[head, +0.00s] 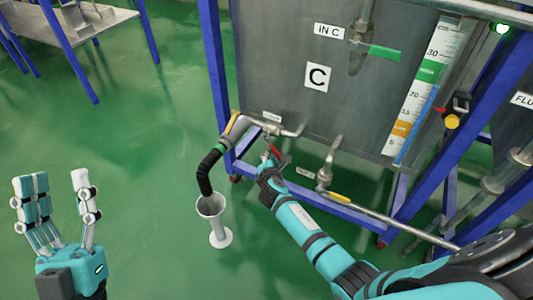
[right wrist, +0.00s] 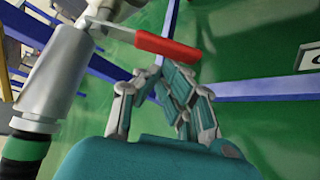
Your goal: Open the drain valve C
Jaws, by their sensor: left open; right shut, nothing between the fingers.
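The drain valve with a red lever (head: 275,151) sits at the lower left of the tank marked C (head: 340,118). In the right wrist view the red lever (right wrist: 167,46) extends sideways from the metal valve body (right wrist: 58,72). My right gripper (head: 267,162) is right at the lever in the head view. In the right wrist view its fingers (right wrist: 165,92) are shut and empty, just below the lever; I cannot tell whether they touch it. My left gripper (head: 62,192) is open and empty over the floor at the left.
A black hose (head: 207,172) hangs from the drain pipe into a grey funnel-shaped cup (head: 211,206). The inlet valve with a green lever (head: 384,53) is higher on the tank. A blue frame leg (head: 213,75) stands left of the tank.

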